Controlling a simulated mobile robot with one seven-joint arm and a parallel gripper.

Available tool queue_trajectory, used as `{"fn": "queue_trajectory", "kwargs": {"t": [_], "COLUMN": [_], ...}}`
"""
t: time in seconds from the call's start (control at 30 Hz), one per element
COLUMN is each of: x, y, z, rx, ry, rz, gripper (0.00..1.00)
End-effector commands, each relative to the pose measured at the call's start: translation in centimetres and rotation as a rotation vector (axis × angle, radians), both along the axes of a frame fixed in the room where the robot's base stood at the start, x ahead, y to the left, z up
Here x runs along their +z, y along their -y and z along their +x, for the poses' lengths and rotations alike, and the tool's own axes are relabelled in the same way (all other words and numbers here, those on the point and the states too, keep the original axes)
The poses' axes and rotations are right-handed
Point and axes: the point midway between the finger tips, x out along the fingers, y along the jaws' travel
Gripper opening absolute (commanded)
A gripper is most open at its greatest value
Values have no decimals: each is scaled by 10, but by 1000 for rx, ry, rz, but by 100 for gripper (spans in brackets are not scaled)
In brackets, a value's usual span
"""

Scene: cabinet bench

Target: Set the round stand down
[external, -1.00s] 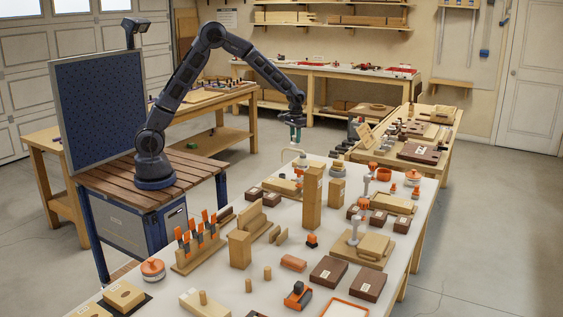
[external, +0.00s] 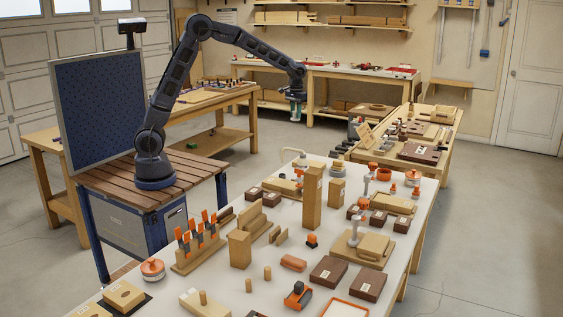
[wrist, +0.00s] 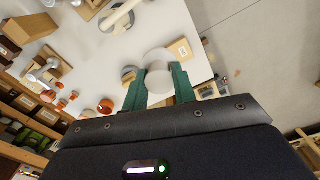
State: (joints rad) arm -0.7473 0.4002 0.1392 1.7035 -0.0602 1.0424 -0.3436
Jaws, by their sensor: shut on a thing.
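My gripper (external: 296,106) is raised above the far end of the white bench (external: 227,292), with its fingers pointing down. In the wrist view its two green fingers (wrist: 159,82) are shut on a pale, translucent-looking round piece, which I take to be the round stand (wrist: 157,61). The stand projects past the fingertips and is clear of the bench. In the external view the held stand is too small to make out well.
Tall wooden blocks (external: 312,195) stand mid-bench. The bench edge and bare floor (wrist: 265,50) lie to the right in the wrist view.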

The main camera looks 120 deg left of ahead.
Motion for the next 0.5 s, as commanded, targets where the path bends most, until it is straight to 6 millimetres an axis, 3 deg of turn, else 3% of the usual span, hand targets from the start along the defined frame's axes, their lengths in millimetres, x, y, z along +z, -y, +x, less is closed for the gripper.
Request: {"fn": "queue_trajectory", "kwargs": {"t": [0.1,0.37,0.5], "x": [24,19,17], "y": [0,41,73], "z": [0,44,74], "rx": [1,-96,-168], "ry": [2,-5,-7], "rz": [2,-3,-4], "gripper": [6,6,6]}}
